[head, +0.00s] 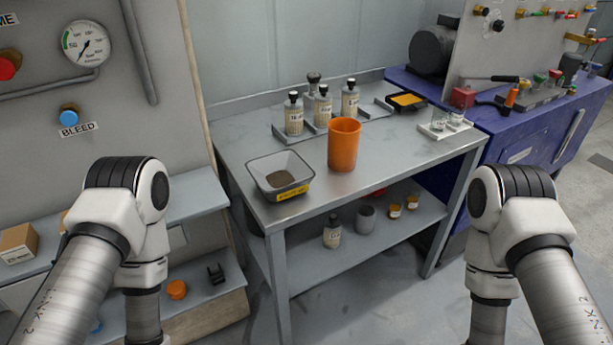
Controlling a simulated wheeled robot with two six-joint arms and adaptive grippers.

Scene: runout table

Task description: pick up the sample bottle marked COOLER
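Several grey sample bottles with black caps and pale labels stand upright in a low metal rack at the back of the runout table: a left one (294,118), a middle one (322,108) and a right one (350,100). Another black cap (313,78) shows behind them. One more similar bottle (332,235) stands on the lower shelf. The labels are too small for me to tell which bottle is marked COOLER. My two arms come in at the lower left and lower right, but both grippers are outside the picture.
An orange cup (344,145) stands in front of the rack. A pan of dark material (262,167) is at the table's (390,154) front left. A white tray with small glasses (437,132) is at the right. The lower shelf also holds a grey cup (365,220).

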